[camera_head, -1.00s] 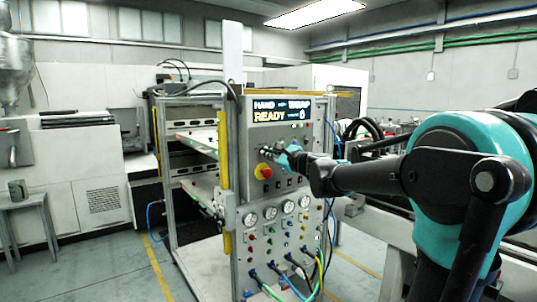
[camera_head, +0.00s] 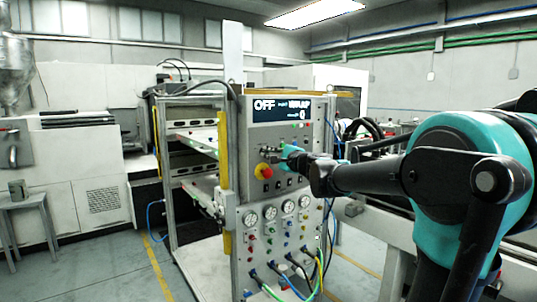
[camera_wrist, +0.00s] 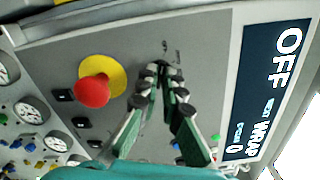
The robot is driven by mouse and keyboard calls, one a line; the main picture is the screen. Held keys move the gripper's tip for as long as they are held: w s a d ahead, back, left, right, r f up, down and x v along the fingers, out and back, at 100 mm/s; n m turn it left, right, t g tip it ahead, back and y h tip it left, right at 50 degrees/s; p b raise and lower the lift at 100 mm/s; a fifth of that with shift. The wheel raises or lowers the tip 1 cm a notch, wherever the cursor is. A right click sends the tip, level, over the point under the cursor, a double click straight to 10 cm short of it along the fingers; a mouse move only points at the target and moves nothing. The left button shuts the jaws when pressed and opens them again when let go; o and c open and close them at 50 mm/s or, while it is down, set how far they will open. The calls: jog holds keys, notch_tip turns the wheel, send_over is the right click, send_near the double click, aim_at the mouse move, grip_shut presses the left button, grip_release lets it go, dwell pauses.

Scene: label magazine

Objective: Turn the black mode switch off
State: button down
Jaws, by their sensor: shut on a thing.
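The black mode switch (camera_wrist: 163,68) sits on the grey panel and is mostly hidden between my fingertips. My gripper (camera_wrist: 160,76) is shut on it, with both fingers around it close to the panel face. In the head view my gripper (camera_head: 272,152) reaches the panel from the right, and the switch is too small to make out. The display (camera_head: 281,108) above reads OFF in large white letters; it also shows in the wrist view (camera_wrist: 265,85).
A red mushroom button on a yellow ring (camera_wrist: 95,88) is close beside my fingers. Small black rockers (camera_head: 278,187), round gauges (camera_head: 270,212) and plugged hoses (camera_head: 290,275) are lower on the panel. A yellow post (camera_head: 223,170) stands at its left edge.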

jog(key=c, duration=1.7)
grip_release()
jog(key=shift+s+d, duration=0.1)
jog(key=shift+s, duration=0.05)
jog(key=v, duration=1.1)
jog(key=shift+s+d, duration=0.2)
jog(key=shift+s, duration=0.15)
